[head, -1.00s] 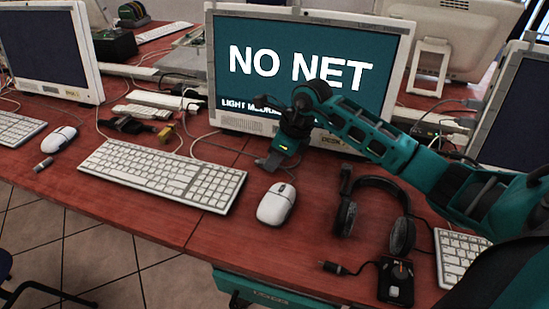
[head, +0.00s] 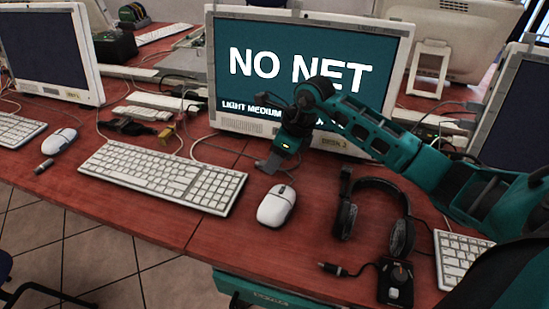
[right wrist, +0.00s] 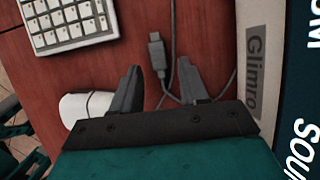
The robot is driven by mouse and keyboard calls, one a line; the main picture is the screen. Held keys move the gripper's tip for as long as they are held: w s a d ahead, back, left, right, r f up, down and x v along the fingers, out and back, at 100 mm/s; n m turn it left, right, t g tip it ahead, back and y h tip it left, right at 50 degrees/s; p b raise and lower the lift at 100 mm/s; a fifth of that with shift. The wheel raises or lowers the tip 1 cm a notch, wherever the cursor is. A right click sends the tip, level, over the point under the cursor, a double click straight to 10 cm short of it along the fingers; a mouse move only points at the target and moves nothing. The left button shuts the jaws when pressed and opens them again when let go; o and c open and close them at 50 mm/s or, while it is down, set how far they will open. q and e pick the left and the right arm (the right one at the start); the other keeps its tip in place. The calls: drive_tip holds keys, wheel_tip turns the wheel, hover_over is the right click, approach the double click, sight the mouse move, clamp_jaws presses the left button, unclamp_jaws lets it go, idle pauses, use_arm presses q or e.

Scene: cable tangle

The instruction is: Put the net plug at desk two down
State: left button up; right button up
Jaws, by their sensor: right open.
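My right gripper (head: 268,163) is low over the desk in front of the middle monitor, behind the white mouse. In the right wrist view the gripper (right wrist: 159,68) is open, its two dark fingers apart. A grey plug (right wrist: 156,52) on a thin cable shows between and just beyond the fingertips, over the red desk. Neither finger appears to touch it; I cannot tell whether it is the net plug. The middle monitor (head: 308,65) reads "NO NET". My left gripper is not in view.
A white keyboard (head: 163,175) lies left of the gripper and a white mouse (head: 276,206) in front. A black headset (head: 376,212) and its control box (head: 396,283) lie to the right. Cables and adapters (head: 140,124) clutter the left back.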

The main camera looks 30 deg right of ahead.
use_arm(q)
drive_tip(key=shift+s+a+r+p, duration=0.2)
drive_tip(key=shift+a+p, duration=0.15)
drive_tip(key=shift+p, duration=0.25)
use_arm(e)
drive_tip(key=v, duration=1.1)
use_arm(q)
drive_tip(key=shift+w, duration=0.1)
